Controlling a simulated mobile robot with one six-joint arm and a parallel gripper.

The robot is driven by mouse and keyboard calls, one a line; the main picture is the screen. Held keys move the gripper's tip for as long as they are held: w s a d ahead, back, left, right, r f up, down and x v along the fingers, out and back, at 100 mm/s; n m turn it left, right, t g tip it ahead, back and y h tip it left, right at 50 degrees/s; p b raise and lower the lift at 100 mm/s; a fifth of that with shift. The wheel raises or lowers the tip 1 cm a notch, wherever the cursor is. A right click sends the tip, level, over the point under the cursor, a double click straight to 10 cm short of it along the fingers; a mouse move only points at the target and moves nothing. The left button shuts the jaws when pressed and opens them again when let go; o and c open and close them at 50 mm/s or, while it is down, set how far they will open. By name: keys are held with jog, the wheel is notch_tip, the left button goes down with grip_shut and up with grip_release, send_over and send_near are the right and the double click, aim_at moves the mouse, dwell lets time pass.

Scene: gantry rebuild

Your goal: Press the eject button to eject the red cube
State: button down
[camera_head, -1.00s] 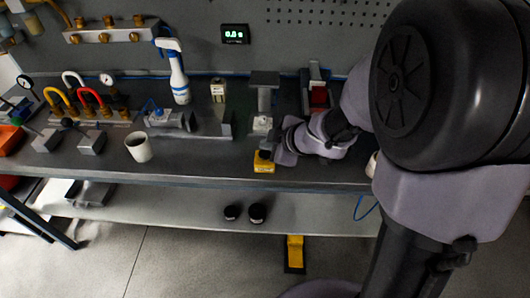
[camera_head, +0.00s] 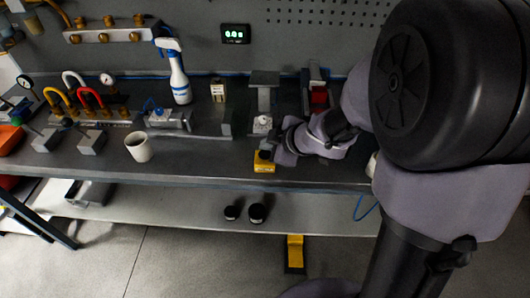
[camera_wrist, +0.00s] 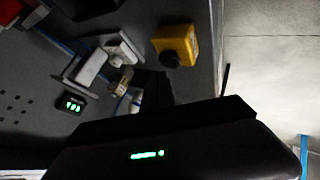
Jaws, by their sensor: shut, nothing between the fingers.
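A yellow box with a round black button on top (camera_head: 264,162) stands near the front edge of the bench. In the wrist view the yellow box (camera_wrist: 187,38) and its black button (camera_wrist: 170,59) show at the top. My gripper (camera_head: 271,150) is shut and empty, close above and right of the yellow box. Whether it touches the button cannot be told. A red block (camera_head: 319,96), which looks like the red cube, sits in a dark grey holder at the back of the bench, right of a grey stand (camera_head: 264,80).
A white cup (camera_head: 139,147), a spray bottle (camera_head: 179,80) and valve fittings (camera_head: 85,105) stand to the left on the bench (camera_head: 200,160). A display with green digits (camera_head: 235,34) hangs on the back wall. Black round items (camera_head: 256,213) lie on the lower shelf.

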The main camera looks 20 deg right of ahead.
aim_at(268, 155)
jog(key=shift+f, duration=0.4)
jog(key=shift+f+b, duration=0.5)
jog(key=shift+b, duration=0.05)
dwell(0.4)
dwell(0.3)
jog(key=shift+r+p, duration=0.9)
jog(key=shift+p, duration=0.15)
notch_tip(268, 155, up, 5)
jog(key=p, duration=0.5)
jog(key=shift+r+p, duration=0.1)
jog(key=shift+p, duration=0.2)
